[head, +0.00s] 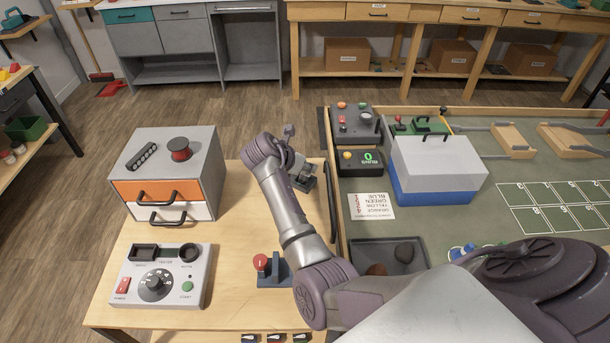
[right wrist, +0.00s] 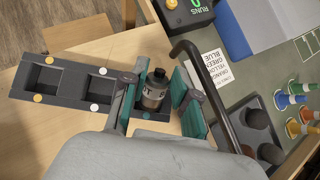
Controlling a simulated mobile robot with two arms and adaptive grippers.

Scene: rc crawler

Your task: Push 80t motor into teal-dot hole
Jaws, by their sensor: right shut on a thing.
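My right gripper (right wrist: 158,105) has its two teal-padded fingers on either side of the motor (right wrist: 154,88), a dark-topped can with a metallic, printed body, and is shut on it. The motor looks upright at the right end of a dark rack (right wrist: 70,80). The rack's two other square holes, with yellow and white dots, are empty. The motor and fingers cover the right-end hole, so its depth in it cannot be told. In the head view my right gripper (head: 300,172) points down near the table's right edge. My left gripper is not in view.
A black rail handle (right wrist: 205,90) runs close beside the right finger. A tester box (head: 160,275), a drawer cabinet (head: 170,170) and a red-knobbed stand (head: 268,268) are on the wooden table. A grey tray (head: 387,243) lies right of the rail.

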